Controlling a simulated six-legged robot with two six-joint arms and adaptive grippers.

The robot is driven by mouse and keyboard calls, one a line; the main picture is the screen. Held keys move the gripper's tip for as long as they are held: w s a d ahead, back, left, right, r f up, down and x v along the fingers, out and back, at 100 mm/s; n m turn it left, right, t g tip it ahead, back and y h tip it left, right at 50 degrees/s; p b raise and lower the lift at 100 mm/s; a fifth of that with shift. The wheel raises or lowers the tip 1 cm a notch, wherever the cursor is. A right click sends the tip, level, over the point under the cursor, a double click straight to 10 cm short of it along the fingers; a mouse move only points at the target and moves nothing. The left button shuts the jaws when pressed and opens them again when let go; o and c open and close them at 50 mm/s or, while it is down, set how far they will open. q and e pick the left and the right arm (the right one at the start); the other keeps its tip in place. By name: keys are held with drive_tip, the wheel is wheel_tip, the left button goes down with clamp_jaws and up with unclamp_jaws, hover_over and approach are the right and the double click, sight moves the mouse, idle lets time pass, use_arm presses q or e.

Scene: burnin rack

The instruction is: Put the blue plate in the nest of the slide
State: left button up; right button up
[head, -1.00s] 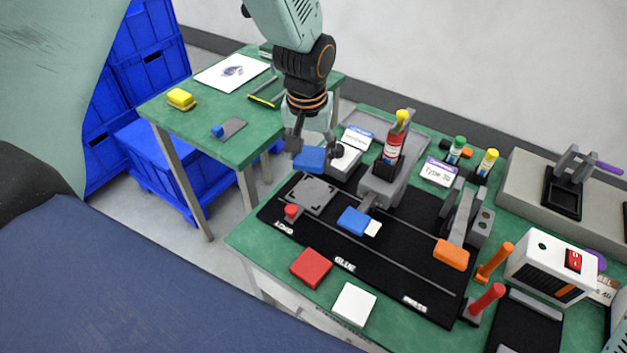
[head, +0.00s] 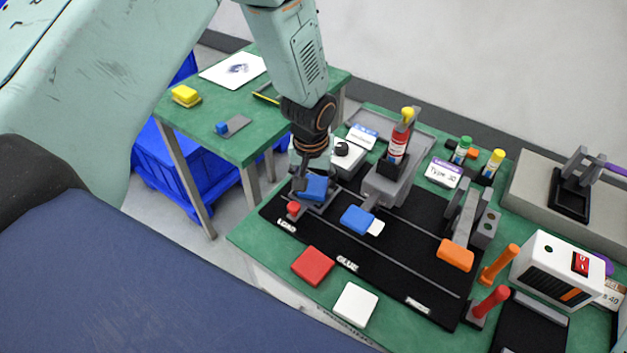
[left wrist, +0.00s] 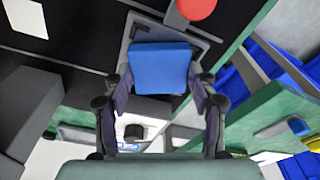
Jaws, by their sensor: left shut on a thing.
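My left gripper (head: 312,184) is shut on the blue plate (head: 315,188), low over the grey slide (head: 325,203) at the LOAD end of the black track. In the left wrist view, the blue plate (left wrist: 160,70) sits between the two fingers (left wrist: 160,95), and the grey nest (left wrist: 205,48) shows around and behind it. I cannot tell whether the plate touches the nest floor. My right gripper is not in view.
A red knob (head: 293,208) stands beside the slide. A blue block with a white end (head: 357,219) is at GLUE. A red plate (head: 312,266) and a white plate (head: 355,305) lie in front. A red bottle (head: 398,143) stands in the grey holder behind.

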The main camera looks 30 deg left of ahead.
sight(315, 191)
use_arm(q)
drive_tip(key=shift+c, duration=0.7)
drive_tip(key=shift+d, duration=0.3)
drive_tip(key=o, duration=1.5)
drive_tip(key=shift+a, duration=0.3)
drive_tip(key=shift+d, duration=0.25)
drive_tip(key=shift+s+d+r+p, duration=0.1)
drive_tip(key=shift+s+r+p, duration=0.2)
drive_tip(key=shift+r, duration=1.7)
drive_tip(key=shift+s+a+r+p, duration=0.15)
drive_tip(key=shift+s+r, duration=0.1)
drive_tip(key=shift+r, duration=1.75)
drive_tip(key=shift+s+d+r+p, duration=0.15)
drive_tip(key=shift+s+r+p, duration=0.15)
drive_tip(key=shift+r, duration=1.7)
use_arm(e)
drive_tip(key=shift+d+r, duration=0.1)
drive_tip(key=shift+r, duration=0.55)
use_arm(q)
drive_tip(key=shift+d, duration=0.1)
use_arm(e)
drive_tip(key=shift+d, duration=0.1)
